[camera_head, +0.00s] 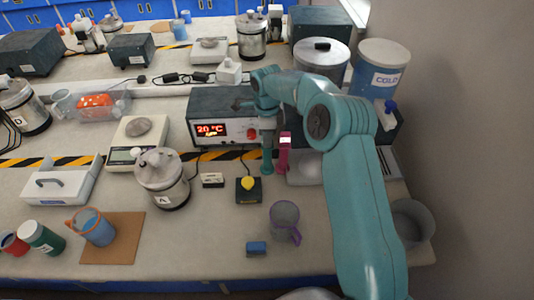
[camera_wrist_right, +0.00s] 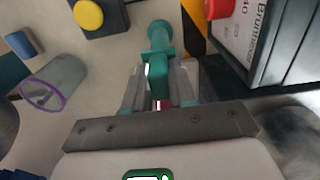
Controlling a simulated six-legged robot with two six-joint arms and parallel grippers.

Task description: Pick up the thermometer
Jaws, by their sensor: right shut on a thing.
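The thermometer appears to be the slim pink piece (camera_head: 284,156) with a pale patch near its top, held upright in front of the instrument box. My right gripper (camera_head: 274,138) is shut on it. A small magenta and white bit of the thermometer (camera_wrist_right: 163,104) shows low between the grey fingers in the right wrist view; the rest is hidden there. My left gripper is in neither view.
The instrument box (camera_head: 207,107) with a red display stands behind the gripper. A yellow button on a dark base (camera_head: 248,188), a purple cup (camera_head: 285,222) and a blue block (camera_head: 256,248) lie in front. Metal pot A (camera_head: 161,180) stands left.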

